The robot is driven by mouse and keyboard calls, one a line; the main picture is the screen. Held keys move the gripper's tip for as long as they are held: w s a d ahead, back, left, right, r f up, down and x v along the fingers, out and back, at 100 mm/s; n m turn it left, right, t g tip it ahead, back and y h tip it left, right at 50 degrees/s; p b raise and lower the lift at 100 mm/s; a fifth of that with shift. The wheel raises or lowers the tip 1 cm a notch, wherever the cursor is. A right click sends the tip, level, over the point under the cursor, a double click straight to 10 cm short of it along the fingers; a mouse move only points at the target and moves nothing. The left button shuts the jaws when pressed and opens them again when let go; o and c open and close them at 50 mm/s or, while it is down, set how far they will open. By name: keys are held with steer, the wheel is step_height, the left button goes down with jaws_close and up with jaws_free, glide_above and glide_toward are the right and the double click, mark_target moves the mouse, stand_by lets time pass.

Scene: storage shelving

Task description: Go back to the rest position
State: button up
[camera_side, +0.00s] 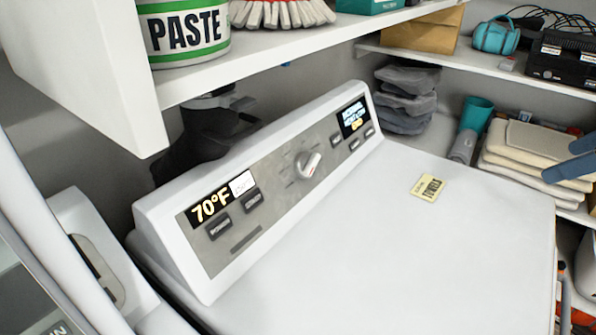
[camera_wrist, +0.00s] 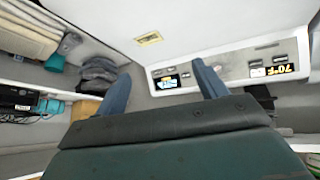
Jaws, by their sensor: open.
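My gripper (camera_wrist: 161,82) is open and empty in the wrist view, its two blue fingers spread apart. In the side view only the tips of my gripper (camera_side: 575,156) show at the right edge, in front of the folded towels (camera_side: 530,158). The white appliance (camera_side: 400,240) has a sloped control panel (camera_side: 265,190) with a knob, buttons and lit displays. In the wrist view the control panel (camera_wrist: 232,68) appears upside down beyond the fingers. The rest of my arm is out of the side view.
A yellow label (camera_side: 429,188) lies on the clear appliance top. An upper shelf (camera_side: 260,75) holds a paste tub (camera_side: 185,32). A right-hand shelf holds a black device (camera_side: 562,60).

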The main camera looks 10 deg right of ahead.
steer(key=s+d+f+m+h, duration=0.1)
steer(key=s+d, duration=0.3)
steer(key=s, duration=0.4)
steer(key=s+d+f+m+g+h, duration=0.1)
steer(key=s+d+f+m, duration=0.3)
steer(key=s, duration=0.4)
steer(key=shift+s+d+m+g, duration=0.3)
steer(key=shift+s+d, duration=0.1)
steer(key=shift+c, duration=0.4)
